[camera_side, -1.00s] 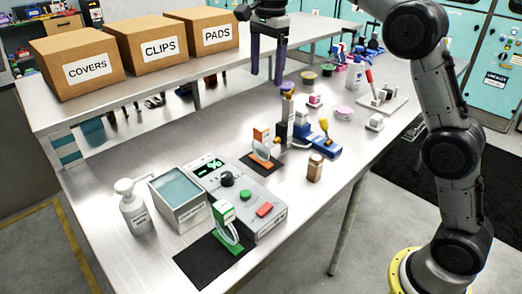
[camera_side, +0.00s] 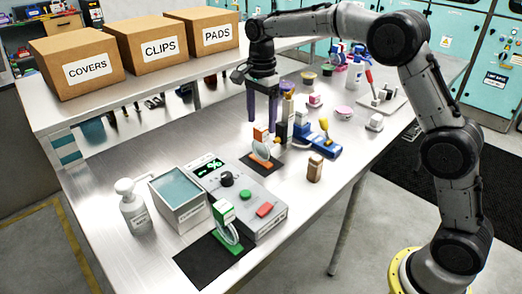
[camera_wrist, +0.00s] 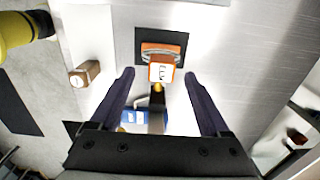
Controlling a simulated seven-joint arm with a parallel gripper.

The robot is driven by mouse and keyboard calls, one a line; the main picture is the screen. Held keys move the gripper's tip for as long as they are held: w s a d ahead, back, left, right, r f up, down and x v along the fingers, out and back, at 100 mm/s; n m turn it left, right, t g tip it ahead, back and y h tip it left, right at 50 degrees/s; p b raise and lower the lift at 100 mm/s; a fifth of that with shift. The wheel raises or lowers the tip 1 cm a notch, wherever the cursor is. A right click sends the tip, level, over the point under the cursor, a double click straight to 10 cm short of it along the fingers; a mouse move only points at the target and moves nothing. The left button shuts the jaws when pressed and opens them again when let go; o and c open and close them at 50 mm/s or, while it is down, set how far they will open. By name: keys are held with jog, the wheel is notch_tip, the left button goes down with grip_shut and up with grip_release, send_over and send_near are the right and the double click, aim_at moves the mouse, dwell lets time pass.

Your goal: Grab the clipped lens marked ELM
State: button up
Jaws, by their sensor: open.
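A clipped lens with an orange clip (camera_side: 261,134) stands on a small dark mat (camera_side: 247,163), its clear round lens (camera_side: 261,151) below the clip. In the wrist view the orange clip (camera_wrist: 162,64) has a white label whose small dark letters I cannot read surely. A second clipped lens with a green clip (camera_side: 224,212) stands on a black mat (camera_side: 193,266) at the front; its label is unreadable. My gripper (camera_side: 262,122) is open and empty, its purple fingers above and around the orange clip's place. In the wrist view the clip sits between the fingertips (camera_wrist: 159,75), slightly ahead.
A grey control box (camera_side: 233,196) with a display stands in front of the orange clip. A blue tool with a yellow part (camera_side: 323,147) and a small brown block (camera_side: 315,168) are to its right. A raised shelf (camera_side: 140,92) with cardboard boxes runs along the left.

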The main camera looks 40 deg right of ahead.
aim_at(261, 127)
jog(key=shift+w+f, duration=0.1)
jog(key=shift+f, duration=1.75)
grip_shut()
